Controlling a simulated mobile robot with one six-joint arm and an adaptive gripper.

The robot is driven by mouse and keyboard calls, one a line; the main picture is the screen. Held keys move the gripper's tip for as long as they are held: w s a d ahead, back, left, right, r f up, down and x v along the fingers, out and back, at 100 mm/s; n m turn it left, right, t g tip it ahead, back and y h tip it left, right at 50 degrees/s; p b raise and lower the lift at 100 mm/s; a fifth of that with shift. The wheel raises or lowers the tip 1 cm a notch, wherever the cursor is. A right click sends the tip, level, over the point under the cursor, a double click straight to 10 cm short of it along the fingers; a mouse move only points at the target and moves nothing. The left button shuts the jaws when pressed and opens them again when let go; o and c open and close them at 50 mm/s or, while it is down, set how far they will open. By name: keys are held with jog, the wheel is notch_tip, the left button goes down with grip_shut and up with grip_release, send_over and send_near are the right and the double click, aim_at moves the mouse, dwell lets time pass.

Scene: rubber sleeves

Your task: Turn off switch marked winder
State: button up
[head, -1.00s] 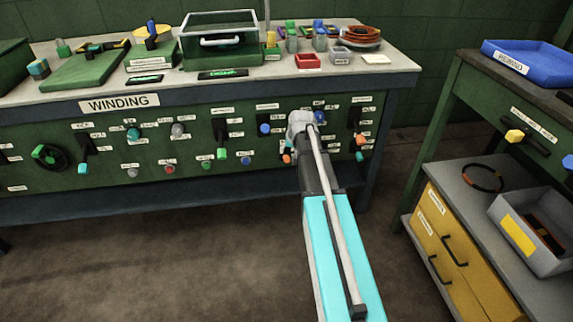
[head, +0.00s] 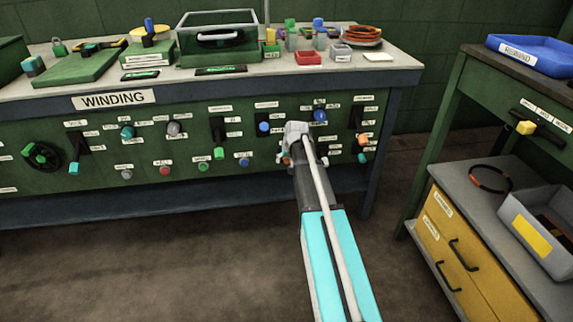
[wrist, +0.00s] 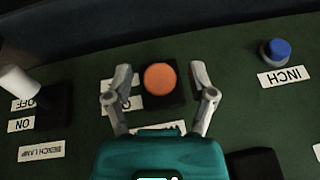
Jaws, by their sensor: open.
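In the wrist view an orange round knob (wrist: 160,79) stands on a black plate on the green panel. My gripper (wrist: 160,88) is open, with one finger on each side of the knob and a gap to each. Labels beside and below the knob are partly hidden by my gripper, and I cannot read "winder" on any of them. In the head view my gripper (head: 295,132) is at the right part of the panel below the bench top, and it hides part of the controls there.
A white-tipped lever (wrist: 18,82) with ON, OFF and BENCH LAMP labels is at left in the wrist view. A blue button (wrist: 276,50) marked INCH is at right. The WINDING bench (head: 220,88) carries several items. A grey shelf unit (head: 470,170) stands at right.

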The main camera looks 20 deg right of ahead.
jog(key=shift+f, duration=0.1)
grip_shut()
dwell(0.4)
